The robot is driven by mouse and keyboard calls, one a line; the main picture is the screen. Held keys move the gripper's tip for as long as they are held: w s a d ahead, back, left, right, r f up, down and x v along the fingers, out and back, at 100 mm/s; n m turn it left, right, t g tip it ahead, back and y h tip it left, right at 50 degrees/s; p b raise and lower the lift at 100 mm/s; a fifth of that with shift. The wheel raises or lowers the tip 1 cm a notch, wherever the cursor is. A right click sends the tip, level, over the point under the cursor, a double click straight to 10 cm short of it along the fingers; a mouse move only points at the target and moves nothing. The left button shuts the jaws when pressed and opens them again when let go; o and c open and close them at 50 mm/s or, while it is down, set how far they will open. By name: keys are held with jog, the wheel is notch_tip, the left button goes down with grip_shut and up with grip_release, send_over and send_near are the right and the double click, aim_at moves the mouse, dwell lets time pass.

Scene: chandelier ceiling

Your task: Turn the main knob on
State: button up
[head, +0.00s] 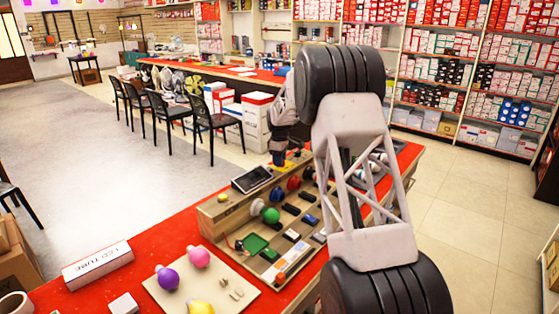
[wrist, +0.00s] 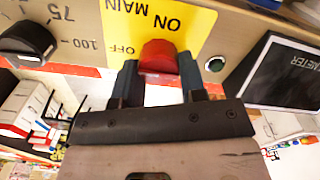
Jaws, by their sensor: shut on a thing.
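The main knob is a red knob (wrist: 158,57) on a yellow plate (wrist: 188,18) marked MAIN, ON and OFF, which appears upside down in the wrist view. My gripper (wrist: 160,72) has one finger on each side of the knob and is shut on it. The fingers hide the knob's sides, and I cannot tell which mark it points to. In the head view my gripper (head: 278,160) is at the far end of the wooden control panel (head: 212,216), beside a bit of the yellow plate (head: 297,158). The knob is hidden there.
The panel carries several knobs and switches. A board with coloured bulbs (head: 232,292) and an LCD tube box (head: 98,264) lie nearer on the red counter.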

jog(key=m, duration=0.4)
jog(key=shift+w, duration=0.1)
jog(key=m, duration=0.5)
jog(key=shift+d, duration=0.15)
jog(key=m, duration=0.4)
jog(key=shift+d+m, duration=0.1)
jog(key=shift+m, duration=2.4)
jog(key=o, duration=0.9)
jog(key=shift+d, duration=0.1)
